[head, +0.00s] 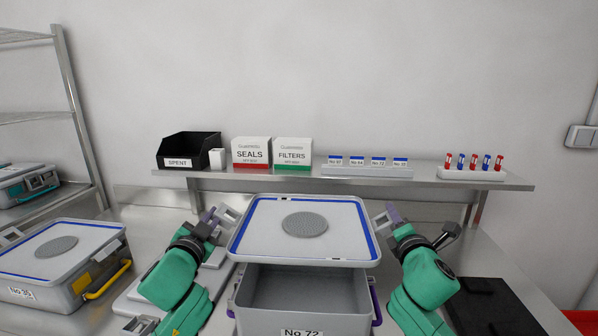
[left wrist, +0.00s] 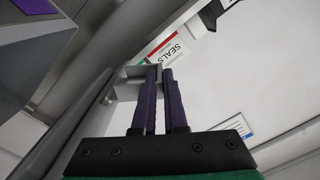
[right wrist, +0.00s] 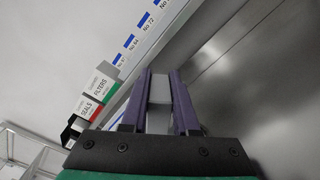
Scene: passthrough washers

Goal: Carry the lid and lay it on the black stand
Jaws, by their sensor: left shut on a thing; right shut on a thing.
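The lid (head: 262,244) is a pale grey plate with blue side stripes and a round perforated disc in its middle. It is held roughly level above the open grey box marked No 72 (head: 258,314), whose interior shows below it. My left gripper (head: 226,214) is shut on the lid's left handle, with its purple fingers close together in the left wrist view (left wrist: 160,85). My right gripper (head: 386,215) is shut on the right handle, a grey bar between its fingers in the right wrist view (right wrist: 160,90). The black stand (head: 490,303) lies flat at the lower right, empty.
A closed lidded box with a yellow handle (head: 98,284) stands at the left. A wall shelf (head: 430,181) behind carries a SPENT bin (head: 188,150), SEALS (head: 251,152) and FILTERS (head: 292,153) boxes, tags and small coloured items. The bench between box and stand is partly hidden by my right arm.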

